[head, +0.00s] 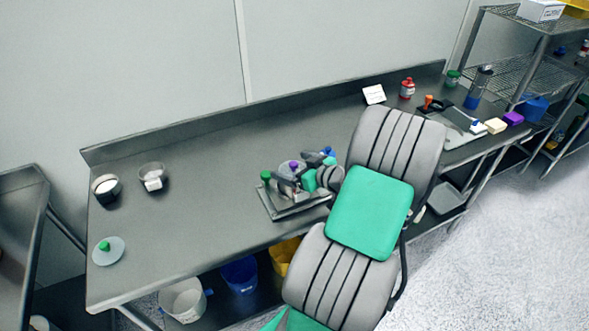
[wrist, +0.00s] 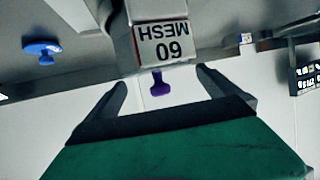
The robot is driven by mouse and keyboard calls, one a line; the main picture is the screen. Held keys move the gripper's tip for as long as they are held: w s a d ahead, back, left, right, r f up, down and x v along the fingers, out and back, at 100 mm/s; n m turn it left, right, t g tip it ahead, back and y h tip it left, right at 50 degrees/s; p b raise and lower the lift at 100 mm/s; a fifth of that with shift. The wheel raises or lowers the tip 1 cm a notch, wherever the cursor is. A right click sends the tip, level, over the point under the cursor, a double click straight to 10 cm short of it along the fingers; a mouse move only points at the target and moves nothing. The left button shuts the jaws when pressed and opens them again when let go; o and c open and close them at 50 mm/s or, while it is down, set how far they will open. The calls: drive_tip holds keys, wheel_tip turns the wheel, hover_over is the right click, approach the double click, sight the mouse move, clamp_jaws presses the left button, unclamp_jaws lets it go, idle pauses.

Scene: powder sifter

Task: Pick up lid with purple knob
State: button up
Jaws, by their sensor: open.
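The purple knob (head: 293,164) of the lid shows in the head view above a grey metal tray at mid-table, partly crowded by my gripper (head: 301,172). In the wrist view the purple knob (wrist: 160,84) appears between the two fingertips of my gripper (wrist: 162,79), with visible gaps on both sides. My gripper is open and empty. A grey block with a "60 MESH" label (wrist: 166,44), upside down in this view, is right by the knob. The lid's disc is mostly hidden in both views.
A green knob (head: 265,175) stands left of the purple one, and a blue knob (head: 328,152) right of it. The metal tray (head: 294,209) lies beneath. A green-knobbed lid (head: 108,251) and two small bowls sit at the table's left; the tabletop between is clear.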

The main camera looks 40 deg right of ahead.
drive_tip(key=c, duration=1.3)
drive_tip(key=shift+r, duration=0.1)
